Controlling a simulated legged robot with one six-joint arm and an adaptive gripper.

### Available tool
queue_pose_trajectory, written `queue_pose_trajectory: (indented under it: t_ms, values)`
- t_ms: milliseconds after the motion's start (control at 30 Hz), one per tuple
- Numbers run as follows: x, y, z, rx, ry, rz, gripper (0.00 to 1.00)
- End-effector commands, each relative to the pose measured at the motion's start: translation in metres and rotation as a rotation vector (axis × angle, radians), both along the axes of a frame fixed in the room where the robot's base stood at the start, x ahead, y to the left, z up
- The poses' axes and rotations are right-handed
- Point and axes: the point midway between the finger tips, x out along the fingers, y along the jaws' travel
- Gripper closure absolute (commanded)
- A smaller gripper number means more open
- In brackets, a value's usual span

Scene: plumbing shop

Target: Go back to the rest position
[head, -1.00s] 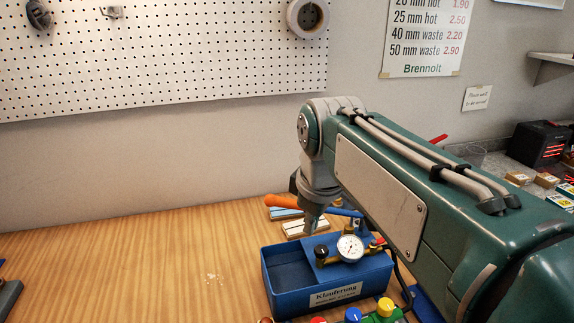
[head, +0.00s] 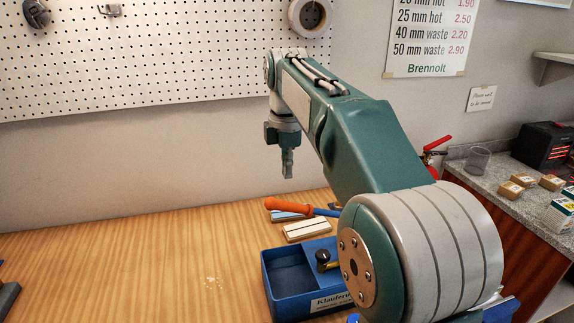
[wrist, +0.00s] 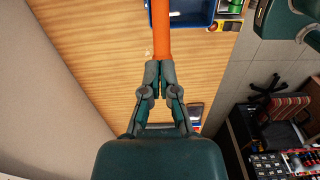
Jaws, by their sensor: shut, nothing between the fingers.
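My gripper (head: 288,172) hangs fingers-down in the air above the back of the wooden bench (head: 130,260), near the wall. In the wrist view its fingers (wrist: 158,68) are together and hold nothing. An orange-handled tool (head: 285,203) lies below on the bench; its orange part (wrist: 162,25) lines up past the fingertips in the wrist view. The blue tray (head: 283,302) stands in front of the tool, partly hidden by my arm in the head view.
Small light blocks (head: 306,230) lie behind the tray. A pegboard (head: 150,60) is on the wall. At right, a stone counter (head: 480,177) holds small boxes and a black device (head: 541,146). A red extinguisher (head: 437,150) stands near it. The left bench is mostly clear.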

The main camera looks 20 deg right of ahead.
Motion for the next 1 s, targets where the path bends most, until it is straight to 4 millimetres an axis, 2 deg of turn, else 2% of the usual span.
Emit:
queue_pose_trajectory:
  t_ms: [200, 400, 1000]
  values:
    - [-0.001, 0.0, -0.021, 0.0, 0.002, -0.001, 1.0]
    - [-0.001, 0.0, -0.034, 0.0, 0.001, -0.002, 1.0]
    - [0.0, 0.0, -0.038, 0.0, 0.0, -0.002, 1.0]
